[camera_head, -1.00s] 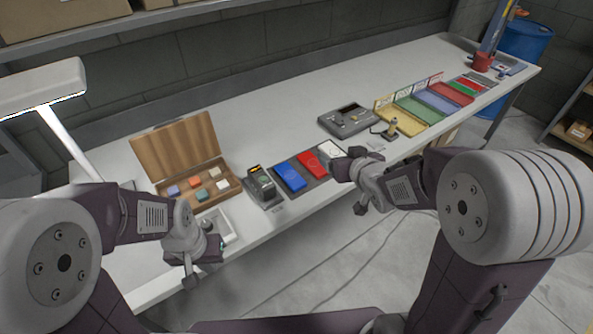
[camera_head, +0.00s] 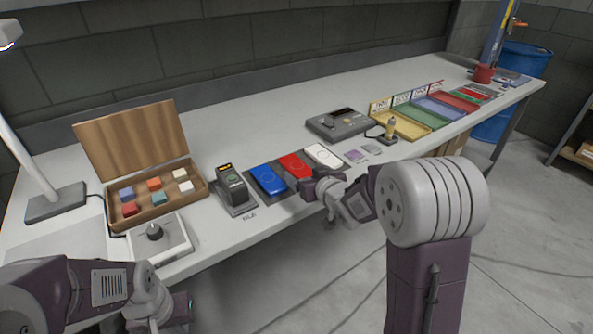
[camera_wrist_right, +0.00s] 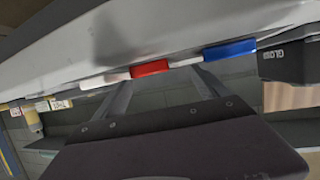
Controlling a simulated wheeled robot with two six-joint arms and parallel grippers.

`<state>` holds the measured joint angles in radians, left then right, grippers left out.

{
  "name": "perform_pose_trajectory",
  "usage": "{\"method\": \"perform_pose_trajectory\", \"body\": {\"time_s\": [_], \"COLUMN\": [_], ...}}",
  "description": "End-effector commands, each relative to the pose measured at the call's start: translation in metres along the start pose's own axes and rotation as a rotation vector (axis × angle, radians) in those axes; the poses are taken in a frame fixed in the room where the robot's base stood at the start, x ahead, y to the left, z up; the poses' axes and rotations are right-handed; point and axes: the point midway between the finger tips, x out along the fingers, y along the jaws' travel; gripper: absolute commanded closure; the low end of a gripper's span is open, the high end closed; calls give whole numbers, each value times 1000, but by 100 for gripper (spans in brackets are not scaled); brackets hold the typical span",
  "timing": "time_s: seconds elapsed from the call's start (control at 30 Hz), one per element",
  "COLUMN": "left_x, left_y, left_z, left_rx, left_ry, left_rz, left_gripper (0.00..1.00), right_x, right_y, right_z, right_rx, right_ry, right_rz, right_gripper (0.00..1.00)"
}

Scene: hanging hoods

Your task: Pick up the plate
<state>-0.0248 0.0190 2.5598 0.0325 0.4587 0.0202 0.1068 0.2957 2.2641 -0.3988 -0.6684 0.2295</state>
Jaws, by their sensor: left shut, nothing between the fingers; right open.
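No dish-like plate shows in the head view. Two small flat square plates, one purple (camera_head: 355,155) and one grey (camera_head: 372,149), lie on the table right of the white device (camera_head: 324,156); I cannot tell which plate is meant. My right gripper (camera_head: 314,190) is at the table's front edge, by the red (camera_head: 295,166) and white devices. Its two fingers (camera_wrist_right: 160,92) show apart and empty in the right wrist view, below the table edge. My left gripper (camera_head: 172,312) is low at the front left, off the table edge, shut and partly cut off by the frame.
A wooden box (camera_head: 160,196) with several coloured blocks, a white knob box (camera_head: 160,240), and a scanner-like device (camera_head: 233,188) stand left. A blue device (camera_head: 267,179) lies in the middle. A grey console (camera_head: 338,124) and coloured trays (camera_head: 412,124) are further right. The table's back strip is clear.

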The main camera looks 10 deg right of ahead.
Motion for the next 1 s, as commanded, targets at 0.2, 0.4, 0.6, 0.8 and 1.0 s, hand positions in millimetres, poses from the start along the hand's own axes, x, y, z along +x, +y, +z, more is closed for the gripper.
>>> {"method": "perform_pose_trajectory", "body": {"time_s": [0.2, 0.4, 0.6, 0.8, 1.0], "left_x": [5, 8, 7, 7, 7], "left_y": [0, 0, 0, 0, 0], "left_z": [1, 1, 1, 1, 1], "left_rx": [0, 0, 0, 0, 0], "left_ry": [0, 0, 0, 0, 0], "left_rz": [0, 0, 0, 0, 0], "left_gripper": [100, 100, 100, 100, 100], "right_x": [24, 51, 52, 52, 52], "right_y": [-1, -1, -1, -1, -1], "right_z": [-2, -4, -5, -5, -5], "right_rx": [-1, -1, 0, 0, -1], "right_ry": [-1, -2, -2, -2, 0], "right_rz": [-1, 0, 0, 0, 0], "right_gripper": [16, 16, 16, 66, 95]}}
